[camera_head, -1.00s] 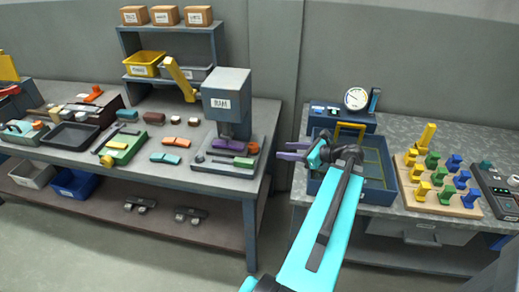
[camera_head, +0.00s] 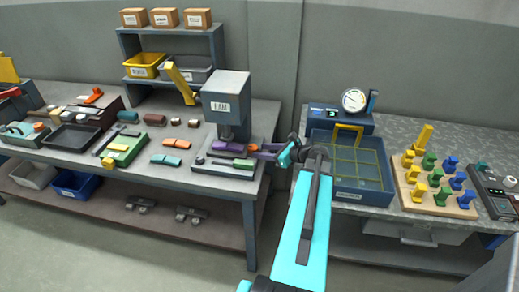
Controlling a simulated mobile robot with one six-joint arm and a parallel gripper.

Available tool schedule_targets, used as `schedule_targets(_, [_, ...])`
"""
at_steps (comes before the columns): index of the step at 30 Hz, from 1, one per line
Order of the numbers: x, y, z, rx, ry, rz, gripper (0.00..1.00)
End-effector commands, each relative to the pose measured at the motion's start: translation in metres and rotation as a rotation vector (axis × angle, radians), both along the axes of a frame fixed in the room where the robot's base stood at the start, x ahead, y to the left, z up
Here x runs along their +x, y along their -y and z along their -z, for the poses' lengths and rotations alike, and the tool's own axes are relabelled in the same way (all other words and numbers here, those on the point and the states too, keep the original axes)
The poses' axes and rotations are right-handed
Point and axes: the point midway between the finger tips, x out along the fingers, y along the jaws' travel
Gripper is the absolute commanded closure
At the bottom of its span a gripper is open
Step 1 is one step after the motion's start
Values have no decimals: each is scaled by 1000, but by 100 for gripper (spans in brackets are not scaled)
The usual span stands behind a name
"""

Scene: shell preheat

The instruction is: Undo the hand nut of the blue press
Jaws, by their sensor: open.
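The press (camera_head: 226,97) with a lettered label is grey-blue and stands at the right end of the left bench. On its base (camera_head: 215,171) lie a purple piece (camera_head: 227,146) under the ram and a green-handled tool (camera_head: 243,163). A small orange piece (camera_head: 253,147) sits at the base's right side; I cannot tell for certain if it is the hand nut.
A blue box with a yellow grid (camera_head: 358,168), a gauge (camera_head: 354,100) and a wooden board of coloured knobs (camera_head: 437,190) are on the right bench. Loose parts, a dark tray (camera_head: 73,137) and a green block (camera_head: 122,148) lie left of the press. A gap separates the benches.

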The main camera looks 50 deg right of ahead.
Motion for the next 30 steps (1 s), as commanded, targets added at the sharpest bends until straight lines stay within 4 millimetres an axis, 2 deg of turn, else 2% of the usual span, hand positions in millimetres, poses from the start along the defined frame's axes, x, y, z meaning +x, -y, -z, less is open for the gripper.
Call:
schedule_targets(6, [18, -3, 7, 0, -1, -1, 58])
schedule_targets(18, [22, -4, 9, 0, -1, 0, 58])
schedule_targets(24, [22, -4, 9, 0, -1, -1, 88])
schedule_targets(30, [22, -3, 9, 0, 0, -4, 88])
